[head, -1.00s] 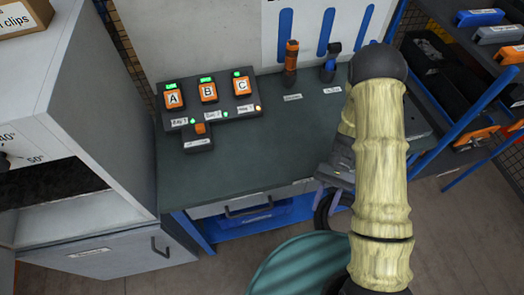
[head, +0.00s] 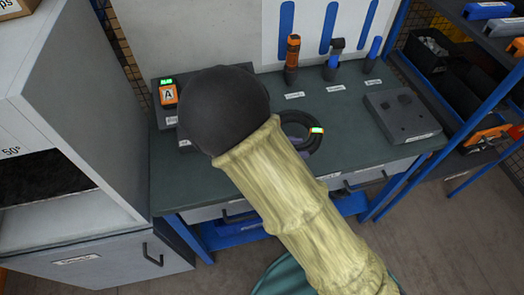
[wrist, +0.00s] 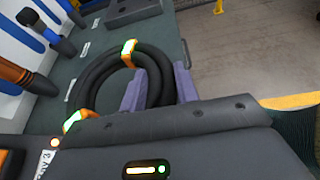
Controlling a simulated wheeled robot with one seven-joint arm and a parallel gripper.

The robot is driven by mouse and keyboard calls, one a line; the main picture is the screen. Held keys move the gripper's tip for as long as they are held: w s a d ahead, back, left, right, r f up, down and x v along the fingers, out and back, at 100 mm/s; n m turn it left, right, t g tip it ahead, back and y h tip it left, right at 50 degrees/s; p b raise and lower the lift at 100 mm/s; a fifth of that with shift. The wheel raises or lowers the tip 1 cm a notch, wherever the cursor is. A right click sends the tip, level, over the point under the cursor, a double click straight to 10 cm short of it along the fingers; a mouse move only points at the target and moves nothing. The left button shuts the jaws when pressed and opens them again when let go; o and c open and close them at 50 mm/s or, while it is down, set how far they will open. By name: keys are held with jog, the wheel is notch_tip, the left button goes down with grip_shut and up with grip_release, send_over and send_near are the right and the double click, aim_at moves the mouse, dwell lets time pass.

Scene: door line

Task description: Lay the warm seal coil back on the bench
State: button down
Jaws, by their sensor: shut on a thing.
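The seal coil is a black ring with bright yellow-green tags. It shows in the head view (head: 299,114) over the green bench top (head: 215,185), partly hidden by my arm. In the wrist view the coil (wrist: 88,88) lies between the purple fingers of my gripper (wrist: 156,82), which is shut on its near right side. In the head view my gripper is mostly hidden behind my arm. I cannot tell whether the coil touches the bench or is held just above it.
A grey block (head: 402,115) stands on the bench to the right. An orange-handled tool (head: 292,58) and blue-handled tools stand along the back. The orange button A (head: 168,95) shows at the left; my arm covers the other buttons. A blue rack (head: 450,125) stands at the right.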

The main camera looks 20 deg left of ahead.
jog(key=a+n+t+y, duration=0.1)
jog(key=a, duration=0.1)
jog(key=a+r+n+t+y, duration=0.1)
jog(key=a, duration=0.1)
jog(key=a+r+n+t+y, duration=0.1)
jog(key=a, duration=0.1)
jog(key=shift+w+a+n+b, duration=0.1)
jog(key=shift+a+n+b, duration=0.2)
jog(key=shift+a+n, duration=0.1)
jog(key=shift+f, duration=2.85)
notch_tip(320, 180, down, 4)
jog(key=shift+f, duration=0.1)
jog(key=c, duration=1)
grip_release()
jog(key=shift+c, duration=0.2)
